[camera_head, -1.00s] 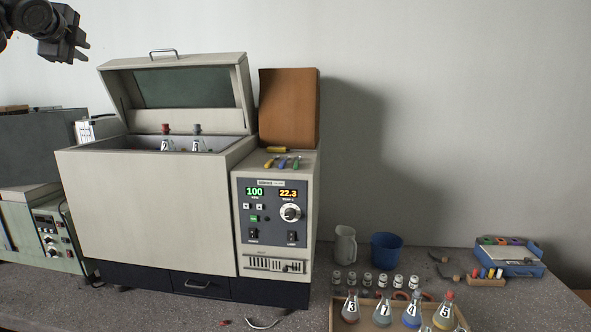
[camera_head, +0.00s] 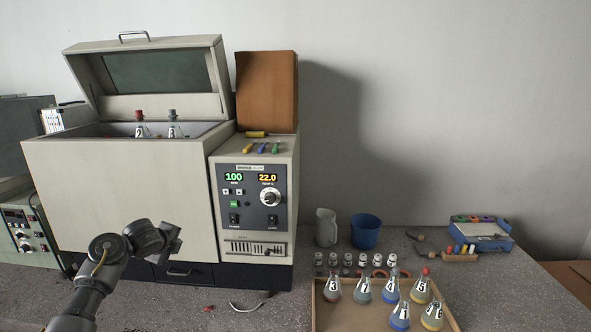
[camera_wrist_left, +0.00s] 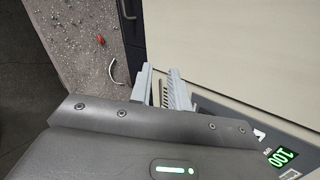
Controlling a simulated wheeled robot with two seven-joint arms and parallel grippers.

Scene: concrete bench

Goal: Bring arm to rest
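My left arm comes in from the lower left of the head view. My left gripper (camera_head: 170,238) is in front of the incubator shaker's lower front, near the drawer, and holds nothing that I can see. The left wrist view shows its two grey fingers (camera_wrist_left: 161,88) with a gap and no object between them. The shaker (camera_head: 120,185) stands with its lid (camera_head: 150,45) raised, and two flasks, one with a red stopper (camera_head: 140,130) and one with a grey stopper (camera_head: 172,130), stand inside. My right gripper is not in view.
A tray (camera_head: 345,318) of numbered flasks is at the front right. Several small vials, a white jug (camera_head: 325,228), a blue cup (camera_head: 366,231) and a blue box (camera_head: 480,234) stand behind. A brown box (camera_head: 266,90) and coloured tools sit on the shaker.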

